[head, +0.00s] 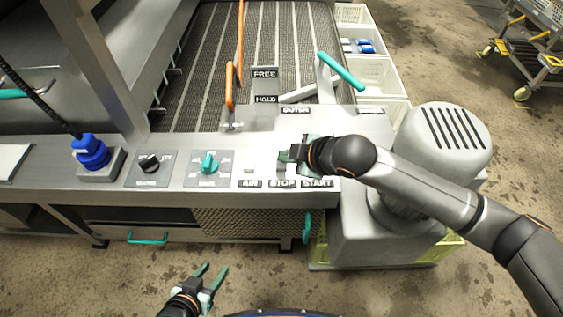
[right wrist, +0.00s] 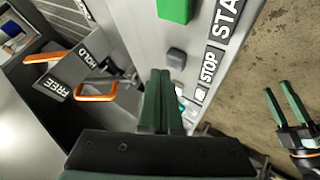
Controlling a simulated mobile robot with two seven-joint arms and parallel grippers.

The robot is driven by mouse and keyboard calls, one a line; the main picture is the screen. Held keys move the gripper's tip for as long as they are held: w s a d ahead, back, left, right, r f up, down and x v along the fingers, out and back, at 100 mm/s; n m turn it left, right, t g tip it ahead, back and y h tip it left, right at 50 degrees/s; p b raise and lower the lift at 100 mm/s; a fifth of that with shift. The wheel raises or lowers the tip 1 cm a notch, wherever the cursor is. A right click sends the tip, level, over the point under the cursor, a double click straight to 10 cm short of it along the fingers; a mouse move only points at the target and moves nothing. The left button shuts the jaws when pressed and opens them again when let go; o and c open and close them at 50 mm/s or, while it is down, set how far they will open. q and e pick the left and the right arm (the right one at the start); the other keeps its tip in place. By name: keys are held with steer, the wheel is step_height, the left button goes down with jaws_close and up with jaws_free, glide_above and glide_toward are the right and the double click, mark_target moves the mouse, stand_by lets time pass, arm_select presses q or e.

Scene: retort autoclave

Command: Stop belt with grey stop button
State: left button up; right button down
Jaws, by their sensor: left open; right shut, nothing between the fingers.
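The grey stop button (right wrist: 176,55) shows in the right wrist view beside the STOP label (right wrist: 208,68). In the head view my right gripper and wrist cover the button above the STOP label (head: 282,184). My right gripper (right wrist: 160,72) is shut and empty, its tips close to the button; I cannot tell their height above the panel, but a gap shows between tips and button. It is over the panel in the head view (head: 288,156). My left gripper (head: 214,268) is open and empty, low in front of the panel.
The green start button (right wrist: 175,10) sits beside the grey one, near the START label (head: 317,184). A teal knob (head: 208,162) and black knob (head: 150,163) are to the left. An orange lever (head: 230,85) and teal-handled lever (head: 340,71) rise behind.

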mark_target(287, 167)
steer(key=shift+f, duration=0.3)
steer(key=shift+f, duration=0.6)
stand_by(0.8)
steer(key=shift+r+p, duration=1)
steer(key=shift+p, duration=0.25)
step_height(287, 167, up, 5)
steer(key=p, duration=0.5)
steer(key=shift+r+p, duration=0.1)
steer(key=shift+p, duration=0.3)
steer(key=shift+d, duration=0.1)
